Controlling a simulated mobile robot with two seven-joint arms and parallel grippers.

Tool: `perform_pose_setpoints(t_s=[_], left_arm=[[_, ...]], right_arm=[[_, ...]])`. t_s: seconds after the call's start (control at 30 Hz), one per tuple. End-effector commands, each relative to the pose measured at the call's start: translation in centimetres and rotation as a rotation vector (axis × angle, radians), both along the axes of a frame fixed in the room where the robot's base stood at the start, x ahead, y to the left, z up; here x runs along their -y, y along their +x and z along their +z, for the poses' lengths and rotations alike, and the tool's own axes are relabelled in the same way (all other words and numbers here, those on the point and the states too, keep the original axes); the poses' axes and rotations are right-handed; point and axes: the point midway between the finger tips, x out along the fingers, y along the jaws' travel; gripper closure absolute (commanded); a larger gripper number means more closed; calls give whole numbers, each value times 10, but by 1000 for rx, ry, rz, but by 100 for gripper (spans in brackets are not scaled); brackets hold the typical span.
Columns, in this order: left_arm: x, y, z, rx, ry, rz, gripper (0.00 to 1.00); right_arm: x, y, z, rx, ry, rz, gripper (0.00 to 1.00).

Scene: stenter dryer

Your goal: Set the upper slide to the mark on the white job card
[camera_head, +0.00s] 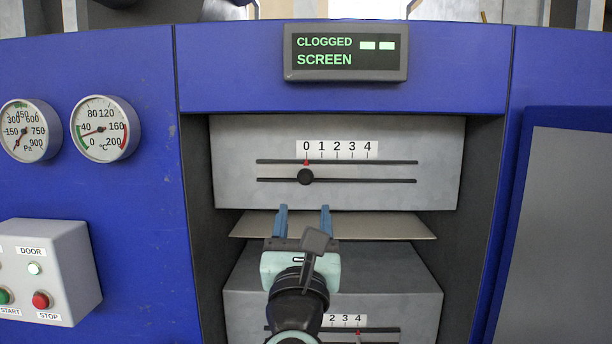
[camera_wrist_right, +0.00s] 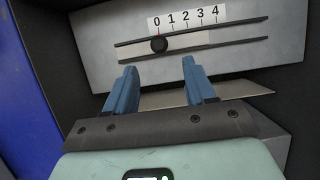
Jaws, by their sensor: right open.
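The upper slide's round black knob (camera_head: 305,177) sits at the left part of its slot, with a small red pointer at 0 on the white 0-to-4 scale (camera_head: 337,149). The knob also shows in the right wrist view (camera_wrist_right: 158,45). My right gripper (camera_head: 304,210) is open and empty, its two blue fingers pointing at the upper panel just below the knob, apart from it. The fingers also show in the right wrist view (camera_wrist_right: 160,70). My left gripper is not in view. I cannot make out a white job card in either view.
A thin shelf plate (camera_head: 390,226) juts out below the upper panel. The lower slide's scale (camera_head: 345,320) is partly hidden by my right arm; its red pointer is near 4. A lit display (camera_head: 345,53) reads CLOGGED SCREEN. Gauges (camera_head: 105,128) and a button box (camera_head: 48,272) are left.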

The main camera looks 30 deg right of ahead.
Motion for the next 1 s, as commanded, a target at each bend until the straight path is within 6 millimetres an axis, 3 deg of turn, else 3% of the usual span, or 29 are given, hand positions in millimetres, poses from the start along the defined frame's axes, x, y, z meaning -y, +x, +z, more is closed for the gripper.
perform_pose_setpoints(t_s=[0.5,0.7,1.0], left_arm=[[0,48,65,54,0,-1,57],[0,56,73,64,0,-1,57],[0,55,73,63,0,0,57]], right_arm=[[49,81,43,-1,-7,-3,45],[56,93,47,-2,-7,-1,45],[57,95,44,-4,-7,0,45]])
